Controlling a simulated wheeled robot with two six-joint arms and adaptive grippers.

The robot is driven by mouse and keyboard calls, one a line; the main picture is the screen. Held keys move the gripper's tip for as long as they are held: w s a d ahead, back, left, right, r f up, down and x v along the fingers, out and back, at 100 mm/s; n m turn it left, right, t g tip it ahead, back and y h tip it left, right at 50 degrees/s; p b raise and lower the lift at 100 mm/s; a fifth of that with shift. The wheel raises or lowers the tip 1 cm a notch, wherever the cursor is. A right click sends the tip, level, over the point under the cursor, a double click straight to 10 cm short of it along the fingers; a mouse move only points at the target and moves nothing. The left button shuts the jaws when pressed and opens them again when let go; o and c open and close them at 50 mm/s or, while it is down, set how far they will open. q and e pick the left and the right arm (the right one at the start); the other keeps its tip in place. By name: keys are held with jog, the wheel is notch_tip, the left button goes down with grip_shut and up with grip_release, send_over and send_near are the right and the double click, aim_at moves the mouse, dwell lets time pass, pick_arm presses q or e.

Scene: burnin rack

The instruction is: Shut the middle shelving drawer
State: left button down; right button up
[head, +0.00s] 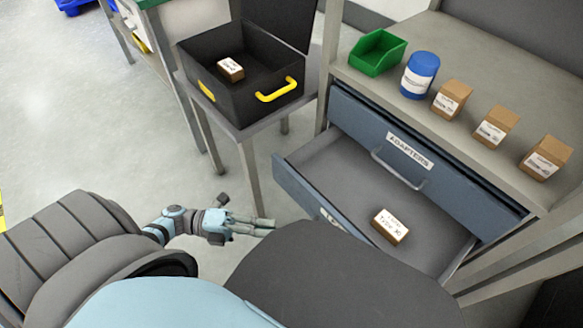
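The open drawer (321,163) is pulled out of the shelving unit, below a shut drawer labelled ADAPTERS (408,150). A small labelled carton (391,226) lies inside it. My dark body hides much of its front panel and most of its label. Any drawer lower down is hidden. My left gripper (270,228) is low, to the left of the open drawer's front and apart from it. Its fingers point right, and no object shows between them; their opening is unclear. My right gripper is not in view.
A black case (226,104) with a yellow handle stands open on a side table, with a carton (230,70) inside. The shelf top holds a green bin (377,53), a blue canister (419,75) and several cartons. Table legs stand behind my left gripper; the floor to the left is clear.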

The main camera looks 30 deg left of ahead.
pick_arm(q)
send_near(338, 222)
jog(key=s+d, duration=0.2)
jog(key=d, duration=0.1)
jog(key=w, duration=0.1)
jog(key=w+d+b, duration=0.1)
jog(key=w, duration=0.1)
jog(key=shift+w+f, duration=0.1)
jog(key=shift+w, duration=0.15)
jog(key=shift+w+d, duration=0.15)
jog(key=shift+w, duration=0.15)
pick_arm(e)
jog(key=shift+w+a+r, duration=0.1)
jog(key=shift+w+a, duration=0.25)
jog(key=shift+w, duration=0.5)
